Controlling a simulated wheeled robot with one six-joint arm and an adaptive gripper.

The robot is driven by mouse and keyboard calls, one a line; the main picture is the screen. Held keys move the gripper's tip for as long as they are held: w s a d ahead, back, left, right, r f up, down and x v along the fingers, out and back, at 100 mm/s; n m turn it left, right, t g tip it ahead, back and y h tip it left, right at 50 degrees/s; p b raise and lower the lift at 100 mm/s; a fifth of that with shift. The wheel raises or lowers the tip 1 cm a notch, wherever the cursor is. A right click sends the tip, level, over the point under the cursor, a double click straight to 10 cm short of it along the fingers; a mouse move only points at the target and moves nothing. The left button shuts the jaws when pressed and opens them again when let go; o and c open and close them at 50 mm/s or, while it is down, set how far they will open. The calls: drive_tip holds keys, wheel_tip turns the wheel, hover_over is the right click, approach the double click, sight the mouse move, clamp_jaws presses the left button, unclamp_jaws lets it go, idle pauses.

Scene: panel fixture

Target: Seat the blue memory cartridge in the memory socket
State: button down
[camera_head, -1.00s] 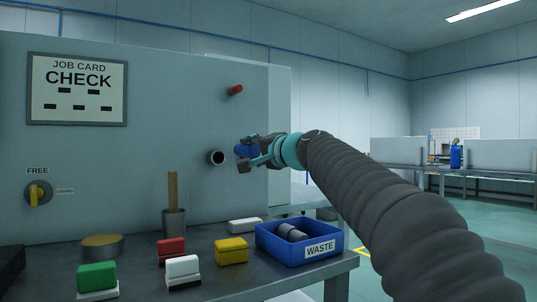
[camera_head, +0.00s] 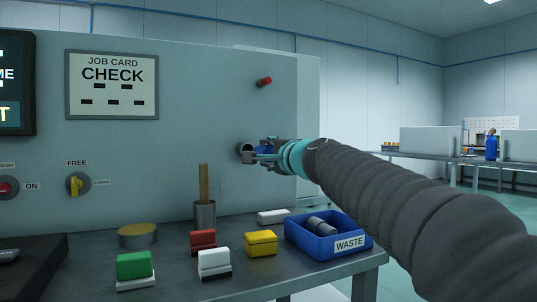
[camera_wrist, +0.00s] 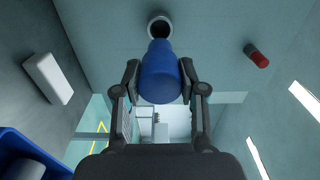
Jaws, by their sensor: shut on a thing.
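My gripper (camera_head: 257,157) is shut on the blue memory cartridge (camera_head: 264,150) in front of the upright panel. In the wrist view the cartridge (camera_wrist: 160,78) sits between the two fingers of my gripper (camera_wrist: 159,70), its narrower end pointing at the round memory socket (camera_wrist: 161,30). The socket is a pale ring with a dark hole. The cartridge's tip overlaps the ring's near edge in that view; I cannot tell whether they touch. In the head view the socket (camera_head: 244,148) is partly hidden by my gripper.
A red peg (camera_head: 264,82) sticks out of the panel (camera_head: 200,120) above the socket. Below, the bench holds a blue waste bin (camera_head: 318,248), a cup (camera_head: 204,214) with an upright stick, and several coloured blocks. The space around the socket is clear.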

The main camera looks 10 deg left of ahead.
drive_tip(key=shift+p+x, duration=0.9)
drive_tip(key=shift+x, duration=2)
drive_tip(key=shift+p+x, duration=0.95)
drive_tip(key=shift+x, duration=1.5)
drive_tip(key=c, duration=0.6)
unclamp_jaws()
drive_tip(key=shift+a, duration=0.1)
